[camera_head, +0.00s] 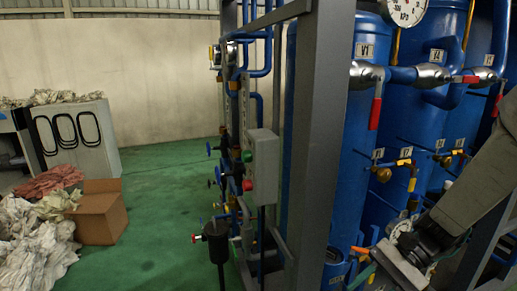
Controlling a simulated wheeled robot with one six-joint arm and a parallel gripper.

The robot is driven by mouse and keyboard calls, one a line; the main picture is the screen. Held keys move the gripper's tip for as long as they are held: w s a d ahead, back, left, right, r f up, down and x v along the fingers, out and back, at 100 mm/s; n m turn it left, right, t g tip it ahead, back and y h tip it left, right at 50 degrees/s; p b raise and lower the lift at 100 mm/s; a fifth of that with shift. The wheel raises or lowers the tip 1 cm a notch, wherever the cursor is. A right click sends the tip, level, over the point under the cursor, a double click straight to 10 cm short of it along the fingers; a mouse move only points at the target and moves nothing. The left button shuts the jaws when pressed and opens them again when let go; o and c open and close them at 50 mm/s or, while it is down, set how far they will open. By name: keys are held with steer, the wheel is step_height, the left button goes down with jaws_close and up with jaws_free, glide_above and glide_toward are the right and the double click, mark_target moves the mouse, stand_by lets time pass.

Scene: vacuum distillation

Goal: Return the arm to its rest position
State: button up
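My arm (485,180) comes in from the right edge and reaches down and left, with its dark wrist joint (428,240) at the lower right. My gripper (385,262) is low in front of the blue columns, beside the grey frame post. A small orange piece and a thin green piece show near its end, but whether they are its fingers is unclear. The gripper is small and partly merged with the pipework behind it, so I cannot tell its opening or whether it touches anything.
Blue columns (440,110) with red-handled valves (376,108) and a gauge (403,8) stand close to my arm. A thick grey post (315,150) and a control box (263,168) are left of them. Green floor (150,200) is clear toward a cardboard box (98,215) and rags.

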steer(key=s+d+r+n+t+h, duration=0.2)
steer(key=s+r+n+h, duration=0.3)
steer(key=s+r, duration=0.1)
steer(key=s+d+r+n+t+h, duration=0.2)
steer(key=s+r+n+t+h, duration=0.1)
steer(key=r, duration=0.5)
steer(key=s+n+h, duration=0.1)
steer(key=s+h, duration=0.1)
steer(key=s, duration=0.1)
steer(key=shift+d+n+h, duration=0.25)
steer(key=shift+n+h, duration=0.15)
steer(key=shift+s, duration=0.2)
